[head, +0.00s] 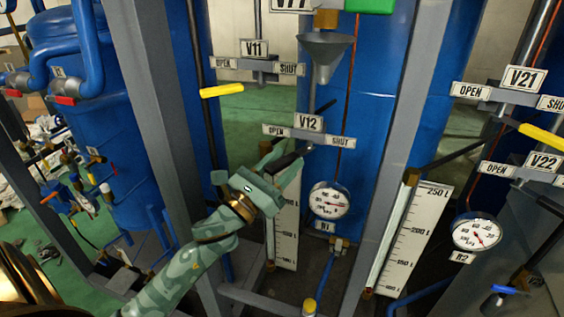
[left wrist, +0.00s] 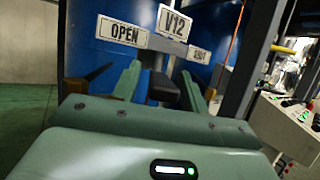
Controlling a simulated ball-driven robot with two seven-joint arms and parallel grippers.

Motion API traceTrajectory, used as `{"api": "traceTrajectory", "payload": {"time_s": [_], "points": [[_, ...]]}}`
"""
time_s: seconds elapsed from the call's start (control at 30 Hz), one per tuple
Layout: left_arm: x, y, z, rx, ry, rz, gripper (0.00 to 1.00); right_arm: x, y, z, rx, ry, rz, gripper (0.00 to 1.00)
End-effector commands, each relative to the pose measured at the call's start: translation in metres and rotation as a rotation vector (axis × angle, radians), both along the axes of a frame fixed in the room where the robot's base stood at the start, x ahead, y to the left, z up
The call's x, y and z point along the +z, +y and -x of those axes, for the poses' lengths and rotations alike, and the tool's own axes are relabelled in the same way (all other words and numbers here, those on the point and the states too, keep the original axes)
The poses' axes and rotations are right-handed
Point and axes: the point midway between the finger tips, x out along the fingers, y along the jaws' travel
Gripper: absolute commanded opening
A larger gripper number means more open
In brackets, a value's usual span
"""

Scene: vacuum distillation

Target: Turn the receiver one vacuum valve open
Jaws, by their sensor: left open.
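The V12 valve sits under its V12 plate (head: 308,122), between an OPEN plate on the left and a SHUT plate on the right. In the left wrist view the lever's dark end (left wrist: 163,87) shows between the two spread fingers (left wrist: 162,92), with the V12 plate (left wrist: 174,22) above. I cannot tell whether a finger touches the lever. My right gripper is not in view.
The V11 valve's yellow lever (head: 222,90) is up and left of V12. A funnel (head: 325,52) hangs above. A pressure gauge (head: 329,200) is below. Grey posts (head: 395,130) stand on both sides. V21 (head: 523,79) and V22 (head: 543,161) are at the right.

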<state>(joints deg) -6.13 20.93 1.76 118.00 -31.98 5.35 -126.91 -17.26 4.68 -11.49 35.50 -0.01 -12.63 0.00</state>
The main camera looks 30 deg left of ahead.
Motion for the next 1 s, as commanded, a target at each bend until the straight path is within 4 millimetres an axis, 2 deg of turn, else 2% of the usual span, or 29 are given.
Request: {"api": "traceTrajectory", "payload": {"time_s": [0.03, 0.07, 0.2, 0.4, 0.7, 1.0], "points": [[0.000, 0.000, 0.000, 0.000, 0.000, 0.000, 0.44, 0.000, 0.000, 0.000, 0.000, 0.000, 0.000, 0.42], [0.000, 0.000, 0.000, 0.000, 0.000, 0.000, 0.38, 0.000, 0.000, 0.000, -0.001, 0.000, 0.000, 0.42], [0.000, 0.000, 0.000, 0.000, 0.000, 0.000, 0.00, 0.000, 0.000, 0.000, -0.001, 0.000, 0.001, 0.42], [-0.001, 0.002, 0.000, -0.024, -0.003, -0.004, 0.00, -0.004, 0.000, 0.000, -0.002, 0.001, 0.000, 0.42], [-0.004, 0.019, -0.007, -0.227, -0.003, -0.003, 0.00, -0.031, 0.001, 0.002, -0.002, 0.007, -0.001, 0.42], [0.000, 0.020, -0.007, -0.251, 0.000, 0.001, 0.00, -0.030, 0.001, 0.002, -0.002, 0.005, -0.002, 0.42]]}}
